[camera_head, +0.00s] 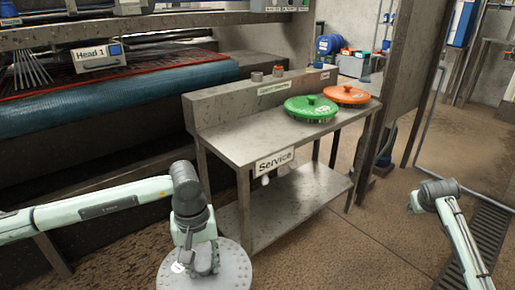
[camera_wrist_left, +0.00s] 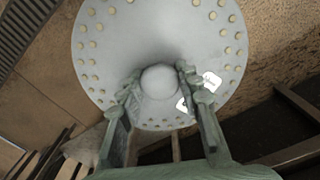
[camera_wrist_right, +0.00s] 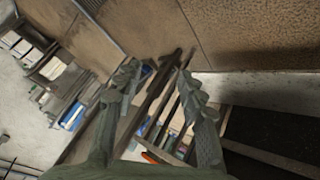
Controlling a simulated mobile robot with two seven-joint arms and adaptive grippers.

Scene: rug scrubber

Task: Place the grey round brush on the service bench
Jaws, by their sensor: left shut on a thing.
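The grey round brush (camera_head: 236,268) is a pale disc at the bottom of the head view, in front of the service bench (camera_head: 238,146) and below its top. My left gripper (camera_head: 205,265) holds it from above. In the left wrist view, the fingers (camera_wrist_left: 160,82) are shut around the round knob of the brush (camera_wrist_left: 105,40), whose disc has a ring of tan dots and white labels. The bench has a metal top, a lower shelf and a "Service" label. My right gripper (camera_wrist_right: 158,72) has its fingers apart, with nothing between them.
A green round brush (camera_head: 311,107) and an orange round brush (camera_head: 346,94) lie on the far right part of the bench top. The near left part is bare. A machine with a blue roller (camera_head: 110,98) stands at the left. A post (camera_head: 405,70) rises behind the bench's right end.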

